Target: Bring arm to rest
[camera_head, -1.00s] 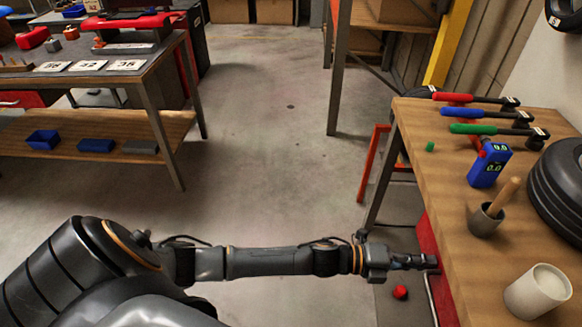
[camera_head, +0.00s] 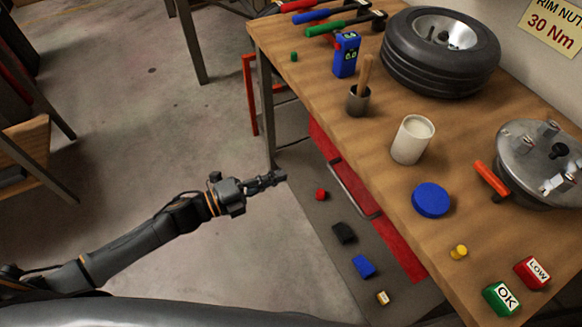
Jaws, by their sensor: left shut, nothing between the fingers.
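My left arm comes in from the lower left and reaches out over the floor. Its gripper (camera_head: 275,178) is shut and empty, to the left of the wooden workbench (camera_head: 310,85) and apart from it in the picture. My right arm and gripper do not show.
The workbench bears a tire (camera_head: 440,55), a blue meter (camera_head: 345,55), a white cup (camera_head: 412,140), a blue disc (camera_head: 431,200) and a metal hub (camera_head: 540,160). A red cap (camera_head: 321,194) and small blocks lie on a grey mat (camera_head: 300,180). Open floor is at left.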

